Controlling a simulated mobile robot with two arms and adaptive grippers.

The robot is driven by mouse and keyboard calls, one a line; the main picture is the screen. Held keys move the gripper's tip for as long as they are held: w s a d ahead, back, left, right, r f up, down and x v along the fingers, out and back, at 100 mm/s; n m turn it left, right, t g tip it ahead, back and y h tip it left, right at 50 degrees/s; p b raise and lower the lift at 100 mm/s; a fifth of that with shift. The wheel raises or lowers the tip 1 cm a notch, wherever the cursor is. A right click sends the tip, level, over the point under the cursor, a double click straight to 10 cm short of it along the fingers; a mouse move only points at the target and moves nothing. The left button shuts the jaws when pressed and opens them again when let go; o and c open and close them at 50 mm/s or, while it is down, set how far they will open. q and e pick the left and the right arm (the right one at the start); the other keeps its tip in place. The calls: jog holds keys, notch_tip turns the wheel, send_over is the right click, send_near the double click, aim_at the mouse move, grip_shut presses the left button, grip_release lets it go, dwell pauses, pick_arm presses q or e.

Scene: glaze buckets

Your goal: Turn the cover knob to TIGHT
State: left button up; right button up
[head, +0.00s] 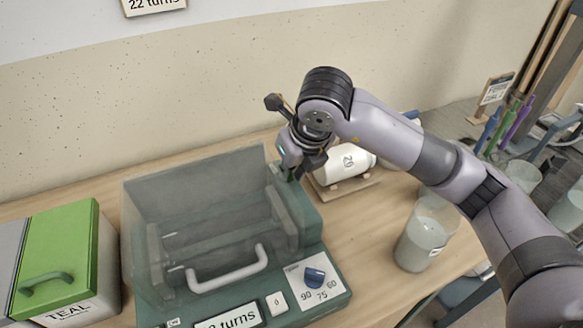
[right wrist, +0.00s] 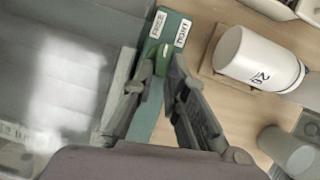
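The green cover knob (right wrist: 163,59) shows in the right wrist view on the machine's green end block. Its narrow grip points up the picture, near two white labels; the right one (right wrist: 183,34) reads TIGHT, the left one (right wrist: 158,24) is hard to read. My right gripper (right wrist: 162,66) has a fingertip on either side of the knob. I cannot tell whether both fingers touch it. In the head view my right gripper (head: 291,172) is at the back right of the machine (head: 298,215) and hides the knob. My left gripper is not in view.
The machine has a clear grey cover (head: 200,190) with a pale handle (head: 228,270) and a blue dial (head: 314,276) in front. A white jar (head: 345,163) lies on a wooden stand right of the gripper. A glaze beaker (head: 424,240) stands under my right arm. A green TEAL box (head: 57,258) is at left.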

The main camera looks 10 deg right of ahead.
jog(key=o, duration=0.4)
jog(key=shift+d, duration=0.1)
jog(key=shift+c, duration=0.2)
jog(key=shift+f, duration=0.1)
jog(key=v, duration=0.8)
jog(key=shift+w, duration=0.1)
jog(key=shift+o, duration=0.3)
